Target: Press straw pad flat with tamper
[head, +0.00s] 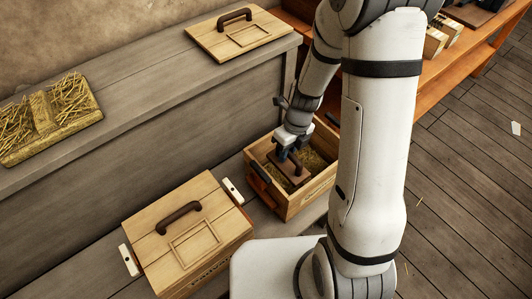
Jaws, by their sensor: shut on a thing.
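My gripper (288,153) is shut on the tamper (290,170), a brown flat block, and holds it inside the open wooden crate (295,207). The straw pad (314,161) shows as dark yellowish straw inside the crate, around the tamper. The tamper sits low between the crate walls; I cannot tell whether it touches the straw. The tamper's handle is mostly hidden by my gripper. My arm hides the crate's right side.
A lidded wooden crate (190,238) stands at the front left on the lower bench. A loose lid (238,34) and a straw-filled tray (50,118) lie on the upper grey ledge (150,95). An orange shelf (450,75) stands at the right.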

